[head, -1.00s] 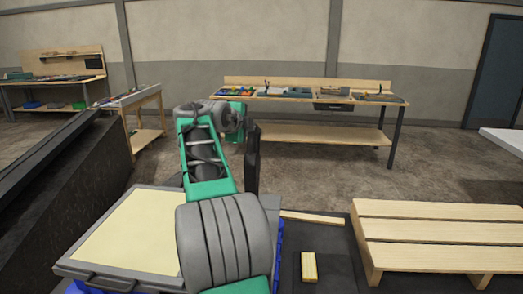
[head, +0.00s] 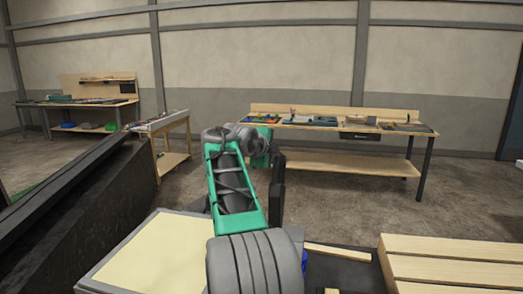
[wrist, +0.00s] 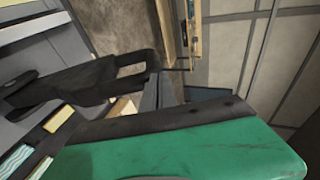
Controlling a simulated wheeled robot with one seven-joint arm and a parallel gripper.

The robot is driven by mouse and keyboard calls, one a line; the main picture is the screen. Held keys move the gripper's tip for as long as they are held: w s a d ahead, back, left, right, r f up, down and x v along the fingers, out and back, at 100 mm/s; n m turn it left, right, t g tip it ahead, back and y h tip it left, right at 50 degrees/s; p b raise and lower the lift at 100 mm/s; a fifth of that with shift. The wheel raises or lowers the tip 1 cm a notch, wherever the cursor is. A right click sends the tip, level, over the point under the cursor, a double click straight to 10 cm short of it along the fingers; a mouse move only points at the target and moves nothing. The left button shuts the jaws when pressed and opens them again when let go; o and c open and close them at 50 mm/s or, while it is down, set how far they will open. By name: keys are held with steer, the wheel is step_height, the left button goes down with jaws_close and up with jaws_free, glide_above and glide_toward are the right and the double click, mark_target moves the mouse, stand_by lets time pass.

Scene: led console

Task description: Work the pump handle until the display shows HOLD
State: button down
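I cannot make out a pump handle or a display in either view. My green and grey arm reaches forward in the middle of the head view. The dark end of my gripper (head: 278,185) hangs at its far side, with no object visible at it. In the wrist view a green panel of my wrist fills the lower part. Dark parts of my gripper (wrist: 110,78) cross the left and middle there. Whether the fingers are apart or closed is not clear.
A long wooden workbench (head: 345,126) with tools stands ahead, a smaller bench (head: 163,122) left of it. Another workbench (head: 75,104) is at the far left. A slatted wooden pallet (head: 460,267) is at lower right. Bare concrete floor (head: 340,205) lies before the long bench.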

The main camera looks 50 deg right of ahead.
steer(key=s+a+r+b, duration=0.1)
steer(key=s+a+r, duration=0.2)
steer(key=a+r, duration=0.5)
steer(key=shift+a+r, duration=0.15)
steer(key=shift+a, duration=0.55)
stand_by(1.2)
